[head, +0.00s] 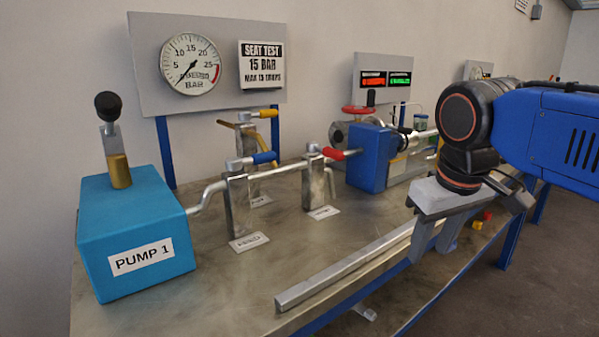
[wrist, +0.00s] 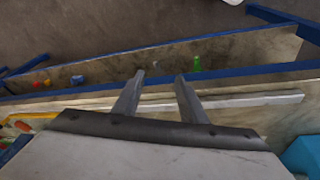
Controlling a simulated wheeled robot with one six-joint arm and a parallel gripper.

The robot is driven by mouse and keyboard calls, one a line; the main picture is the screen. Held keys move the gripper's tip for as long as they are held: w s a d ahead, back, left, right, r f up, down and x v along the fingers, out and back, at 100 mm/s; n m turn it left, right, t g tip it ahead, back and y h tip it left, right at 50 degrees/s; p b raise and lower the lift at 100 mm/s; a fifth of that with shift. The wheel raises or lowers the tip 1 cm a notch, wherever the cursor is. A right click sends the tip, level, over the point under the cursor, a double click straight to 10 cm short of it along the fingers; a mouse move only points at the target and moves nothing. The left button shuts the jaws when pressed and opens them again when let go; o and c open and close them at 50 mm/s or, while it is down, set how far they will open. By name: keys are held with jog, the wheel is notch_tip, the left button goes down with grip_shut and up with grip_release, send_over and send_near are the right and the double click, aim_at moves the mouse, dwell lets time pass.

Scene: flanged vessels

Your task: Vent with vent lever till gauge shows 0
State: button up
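The round gauge (head: 191,64) hangs on a grey board at the back left. Its needle points to the lower left, below the 5 mark, near the low end. Three lever valves stand on the bench: a blue lever (head: 264,158), a red lever (head: 333,153) and a yellow lever (head: 268,114) behind. The plate by the blue one seems to read FEED; the plates by the red (head: 323,212) and yellow are too small to read surely. My gripper (head: 430,255) is open and empty, pointing down near the bench's front edge, right of the levers. Its apart fingers show in the wrist view (wrist: 160,77).
A blue-green PUMP 1 box (head: 136,232) with a black-knobbed handle stands at the left. A metal rail (head: 345,264) runs along the bench front. A blue block (head: 368,158) and red handwheel (head: 358,110) stand behind, left of my arm. Bare bench lies before the valves.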

jog(key=s+d+f+m, duration=0.1)
jog(key=s+f, duration=0.3)
jog(key=f, duration=0.4)
jog(key=s+d+f+m+t, duration=0.1)
jog(key=s+d+f, duration=0.3)
jog(key=f, duration=0.5)
jog(key=shift+d+f+m+t, duration=0.2)
jog(key=shift+d+m+t, duration=0.1)
jog(key=shift+m, duration=0.3)
